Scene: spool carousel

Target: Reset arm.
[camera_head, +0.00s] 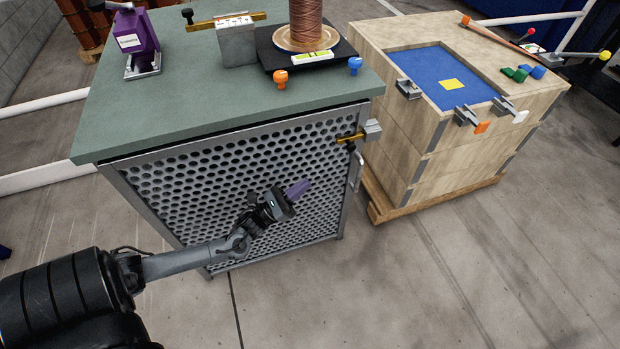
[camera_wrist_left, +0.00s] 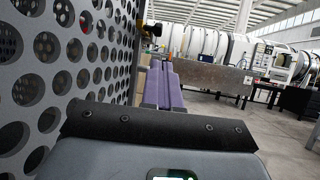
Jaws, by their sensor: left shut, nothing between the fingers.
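My left gripper (camera_head: 298,188) has purple fingers and is shut with nothing between them. In the head view it is in front of the perforated metal side of the cabinet (camera_head: 190,190), below the green top. In the left wrist view the closed purple fingers (camera_wrist_left: 164,88) point forward, with the perforated panel (camera_wrist_left: 60,60) close along the left. I cannot tell from the pictures whether the arm touches the panel. My right gripper is in neither view.
The green tabletop (camera_head: 190,85) holds a copper spool (camera_head: 306,25), a purple device (camera_head: 134,35) and an orange knob (camera_head: 280,79). A wooden crate (camera_head: 400,155) with a blue top panel (camera_head: 425,72) stands to the right on a pallet. The floor (camera_head: 430,270) in front is clear.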

